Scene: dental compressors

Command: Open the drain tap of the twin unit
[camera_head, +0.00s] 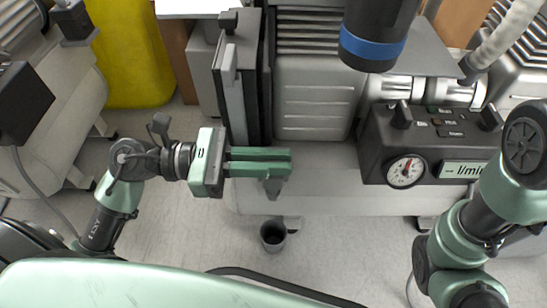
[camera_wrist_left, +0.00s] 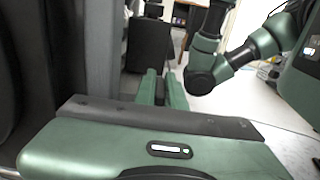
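A compressor with a pale horizontal tank (camera_head: 330,190) stands in the middle of the head view. Ribbed housings and a dark control box (camera_head: 440,145) with a round gauge (camera_head: 405,171) sit on it. I cannot tell from a label whether it is the twin unit. I cannot make out a drain tap. My left gripper (camera_head: 278,165) points right, over the tank's left part as seen from above. In the left wrist view its fingers (camera_wrist_left: 162,92) show a narrow gap and hold nothing visible. My right arm shows at the right, but its gripper is not visible.
A small dark cup (camera_head: 273,236) stands on the floor before the tank. A yellow container (camera_head: 130,55) and another machine (camera_head: 45,100) are at the left. A black cylinder with a blue band (camera_head: 375,35) is at the top. Pale floor is open in front.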

